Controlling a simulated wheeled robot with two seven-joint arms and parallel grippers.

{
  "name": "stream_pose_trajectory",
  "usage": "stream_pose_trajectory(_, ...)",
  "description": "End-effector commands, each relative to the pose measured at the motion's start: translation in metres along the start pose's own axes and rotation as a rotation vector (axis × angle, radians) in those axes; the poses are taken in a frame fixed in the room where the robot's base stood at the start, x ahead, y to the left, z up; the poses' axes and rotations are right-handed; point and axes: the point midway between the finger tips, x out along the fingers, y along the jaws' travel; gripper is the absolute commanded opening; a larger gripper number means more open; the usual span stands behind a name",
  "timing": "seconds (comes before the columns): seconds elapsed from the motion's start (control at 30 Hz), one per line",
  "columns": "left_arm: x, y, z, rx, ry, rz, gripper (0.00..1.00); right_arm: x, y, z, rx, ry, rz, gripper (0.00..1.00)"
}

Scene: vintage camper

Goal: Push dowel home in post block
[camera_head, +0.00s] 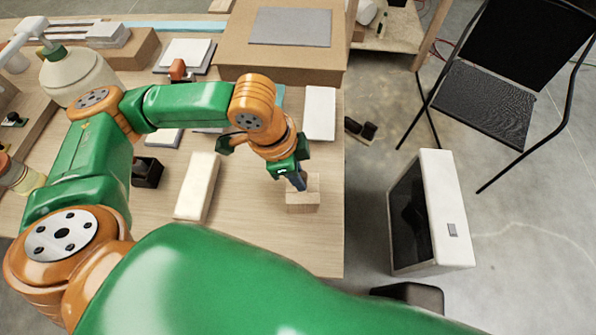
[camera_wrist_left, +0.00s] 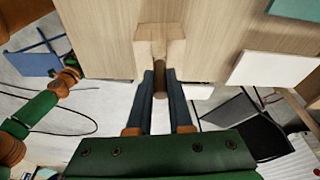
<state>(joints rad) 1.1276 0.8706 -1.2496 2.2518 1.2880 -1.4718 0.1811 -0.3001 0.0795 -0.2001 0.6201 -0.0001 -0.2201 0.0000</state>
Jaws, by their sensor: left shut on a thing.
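The post block (camera_head: 303,202) is a small pale wooden block on the table near its right edge. In the left wrist view the block (camera_wrist_left: 160,36) is at the top centre. The dowel (camera_wrist_left: 160,82) is a brown round peg between my left gripper's blue-grey fingers, its far end at the block's near face. How deep it sits is hidden. My left gripper (camera_wrist_left: 160,76) is shut on the dowel, its fingertips close to the block. In the head view my left gripper (camera_head: 299,182) is at the block and hides the dowel.
A long cream block (camera_head: 197,187) lies left of the post block, with a small black block (camera_head: 147,172) beyond it. A white slab (camera_head: 320,113) and a large cardboard box (camera_head: 284,55) are behind. The table's right edge is close; a white case (camera_head: 440,205) stands beyond it.

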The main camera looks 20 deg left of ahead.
Motion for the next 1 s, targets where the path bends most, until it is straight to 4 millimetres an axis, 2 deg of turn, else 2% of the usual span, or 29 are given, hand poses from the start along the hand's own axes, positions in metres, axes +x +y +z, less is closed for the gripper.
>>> stream_pose_trajectory(0.2, 0.005, 0.0, 0.001, 0.0, 0.0, 0.001, 0.0, 0.003, 0.0, 0.0, 0.0, 0.0, 0.0, 1.0)
stream_pose_trajectory(0.23, 0.004, 0.0, 0.001, 0.0, 0.0, 0.001, 0.27, 0.002, 0.0, 0.0, 0.0, 0.0, 0.0, 1.0)
stream_pose_trajectory(0.33, 0.004, 0.0, 0.001, 0.0, 0.0, 0.001, 0.54, 0.002, 0.0, 0.0, 0.0, 0.0, 0.0, 1.0)
stream_pose_trajectory(0.67, 0.001, 0.0, 0.001, 0.0, 0.0, -0.001, 0.54, 0.002, 0.0, 0.0, 0.0, 0.0, 0.001, 1.0)
stream_pose_trajectory(1.0, -0.055, -0.001, 0.001, -0.001, 0.002, -0.003, 0.54, 0.0, 0.001, 0.0, 0.0, 0.0, 0.001, 1.0)
